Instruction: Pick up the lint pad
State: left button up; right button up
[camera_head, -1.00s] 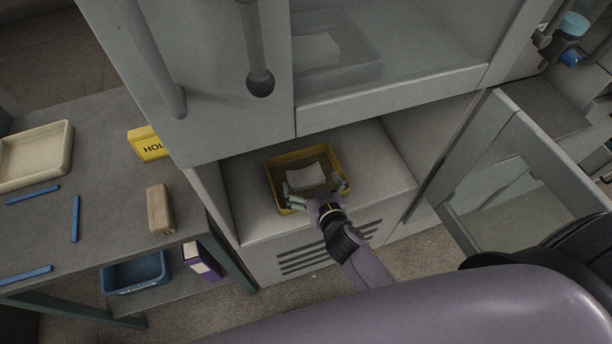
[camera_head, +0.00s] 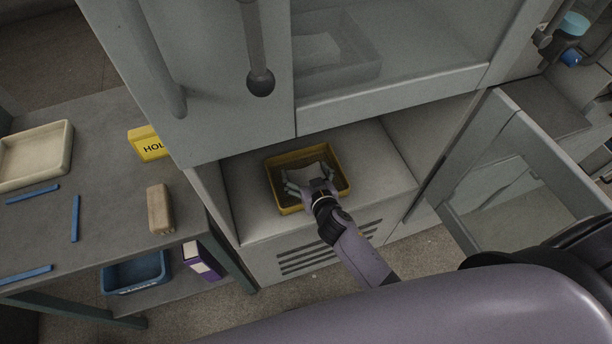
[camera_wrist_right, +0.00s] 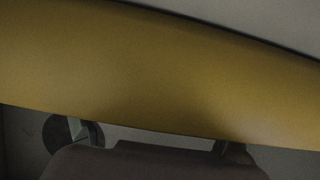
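The lint pad (camera_head: 307,172) is a pale, whitish piece inside a yellow tray (camera_head: 279,199), which sits in the open low bay of the machine. My right gripper (camera_head: 311,183) is reaching into the tray at the pad's near side and hides part of it. I cannot tell whether its fingers touch or grip the pad. In the right wrist view, the tray's yellow wall (camera_wrist_right: 150,75) fills most of the picture and hides the pad and the fingertips. My left gripper is not in view.
An open glazed door (camera_head: 508,165) stands to the right of the bay. The machine's upper body (camera_head: 400,108) overhangs it. On the left, a grey table (camera_head: 110,215) holds a cream tray (camera_head: 66,160), a tan block (camera_head: 160,208) and blue strips (camera_head: 75,218).

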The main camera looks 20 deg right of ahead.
jog(key=c, duration=0.4)
jog(key=shift+o, duration=0.2)
jog(key=shift+r, duration=0.15)
